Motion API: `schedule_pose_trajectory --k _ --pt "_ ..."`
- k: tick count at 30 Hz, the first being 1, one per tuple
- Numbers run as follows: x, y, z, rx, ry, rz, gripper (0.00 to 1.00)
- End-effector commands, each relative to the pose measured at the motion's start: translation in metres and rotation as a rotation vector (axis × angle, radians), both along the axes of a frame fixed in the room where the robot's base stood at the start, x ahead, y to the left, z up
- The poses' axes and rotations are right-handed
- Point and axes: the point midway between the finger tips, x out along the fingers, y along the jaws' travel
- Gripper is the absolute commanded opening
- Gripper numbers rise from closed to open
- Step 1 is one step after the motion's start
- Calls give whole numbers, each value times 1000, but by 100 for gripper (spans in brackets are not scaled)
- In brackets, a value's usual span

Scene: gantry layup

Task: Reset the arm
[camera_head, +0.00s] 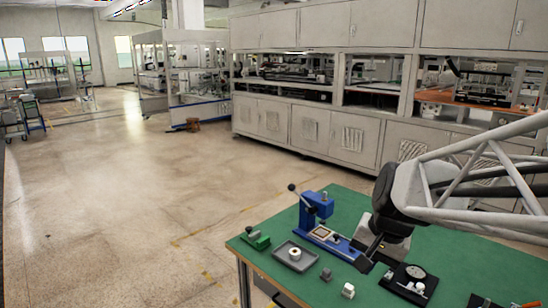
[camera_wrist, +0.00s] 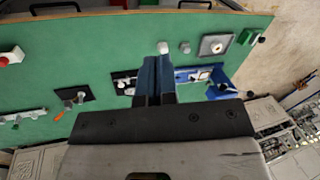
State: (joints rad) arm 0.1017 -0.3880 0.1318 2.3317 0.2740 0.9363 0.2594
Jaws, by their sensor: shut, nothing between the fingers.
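My gripper (camera_head: 364,264) hangs over the green table (camera_head: 452,262), at the right of the blue lever press. Its two dark fingers are together with nothing between them. In the wrist view the shut gripper (camera_wrist: 157,62) shows in the middle, its tips pointing towards the small white block (camera_wrist: 163,47) and the table's far edge. I cannot tell its exact height over the table. My arm comes in from the right and covers part of the table.
The blue press (camera_head: 316,210) stands upright near the table's back edge. Around it are a grey tray (camera_head: 277,256) with a round part, a green fixture (camera_head: 256,240), a small grey block (camera_head: 326,274) and a black plate (camera_head: 396,286) with a dial. Open floor (camera_head: 130,210) lies left.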

Motion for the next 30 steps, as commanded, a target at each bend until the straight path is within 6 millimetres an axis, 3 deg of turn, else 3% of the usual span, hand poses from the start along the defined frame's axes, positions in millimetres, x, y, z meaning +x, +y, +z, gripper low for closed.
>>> schedule_pose_trajectory --k 6,15,21,30 --pt "-52 4 2 -107 -46 167 0" --pt "-113 4 -2 -247 -95 370 0" --pt "-132 2 -6 -297 -108 442 0" --pt "-136 1 -7 -307 -110 457 0"
